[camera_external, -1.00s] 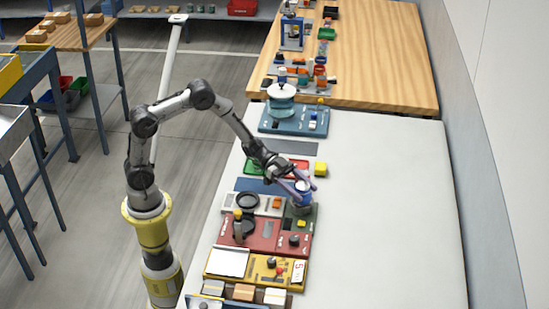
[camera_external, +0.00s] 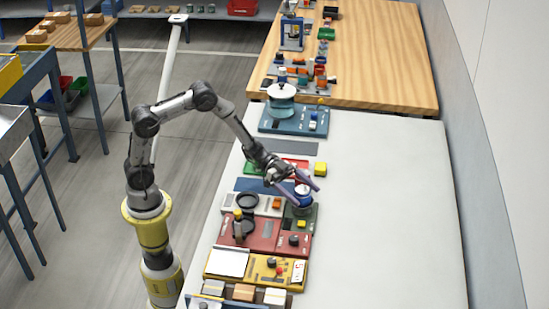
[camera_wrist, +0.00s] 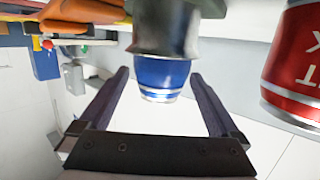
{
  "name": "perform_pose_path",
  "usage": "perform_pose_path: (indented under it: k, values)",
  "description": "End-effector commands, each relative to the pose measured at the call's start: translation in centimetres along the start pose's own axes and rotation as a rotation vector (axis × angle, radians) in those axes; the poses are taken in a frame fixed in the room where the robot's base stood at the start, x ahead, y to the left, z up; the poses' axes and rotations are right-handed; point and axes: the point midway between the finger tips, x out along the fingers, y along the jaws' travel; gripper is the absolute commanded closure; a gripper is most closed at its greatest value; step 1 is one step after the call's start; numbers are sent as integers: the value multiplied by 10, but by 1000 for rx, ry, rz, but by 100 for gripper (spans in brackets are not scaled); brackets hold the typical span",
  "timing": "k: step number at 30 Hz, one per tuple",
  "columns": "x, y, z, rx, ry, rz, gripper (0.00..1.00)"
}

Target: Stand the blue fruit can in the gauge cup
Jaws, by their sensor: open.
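The blue fruit can (camera_wrist: 162,74) stands in the grey gauge cup (camera_wrist: 166,28), which shows upside down in the wrist view, with the can's silver-rimmed end sticking out. In the external view the blue can (camera_external: 303,189) sits over the dark cup (camera_external: 301,210), partly hidden by my fingers. My gripper (camera_external: 314,181) is open. In the wrist view its fingers (camera_wrist: 160,77) lie on either side of the can, with visible gaps between them and it.
A red can (camera_wrist: 295,70) is close on the right in the wrist view. Coloured fixture boards line the white table, including a red board (camera_external: 262,236) and a yellow one (camera_external: 250,270). The table's right side (camera_external: 385,220) is clear.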

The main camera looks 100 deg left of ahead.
Motion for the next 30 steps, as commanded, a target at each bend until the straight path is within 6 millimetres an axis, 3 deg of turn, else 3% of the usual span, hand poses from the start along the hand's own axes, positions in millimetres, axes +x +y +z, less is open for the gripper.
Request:
perform_pose_path:
  k: [5, 15, 21, 30]
  values:
    - [-4, 0, -14, 3, 1, -2, 2]
    - [-76, -2, -12, 0, 1, -6, 2]
    - [-108, -1, -11, 0, 0, -3, 2]
    - [-123, 0, -12, 0, 0, 0, 2]
